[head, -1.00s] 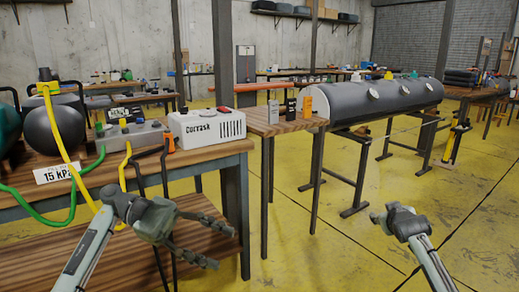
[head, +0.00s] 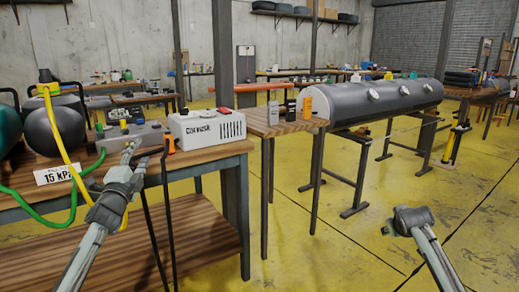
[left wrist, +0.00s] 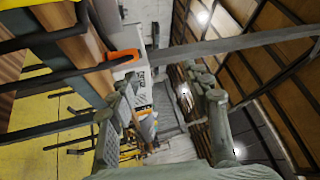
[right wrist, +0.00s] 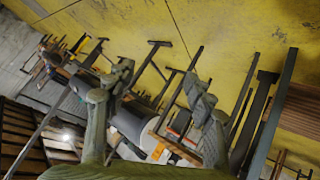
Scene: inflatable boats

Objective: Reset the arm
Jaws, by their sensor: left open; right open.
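My left arm comes in from the left in the head view. Its gripper (head: 128,155) points up and away in front of the workbench (head: 200,159), with its fingers toward the grey box. In the left wrist view its two fingers (left wrist: 165,100) are spread apart with nothing between them. My right arm is at the lower right of the head view, over the yellow floor; its gripper (head: 388,230) is mostly hidden behind its own wrist. In the right wrist view its fingers (right wrist: 160,95) are apart and empty.
The bench carries a white Corvask box (head: 207,128), a grey control box (head: 133,135), a dark round tank (head: 54,130) and a 15 kPa sign (head: 60,174). A yellow hose runs near my left arm. A long grey inflatable tube (head: 375,98) lies on stands. The floor (head: 330,240) between the arms is clear.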

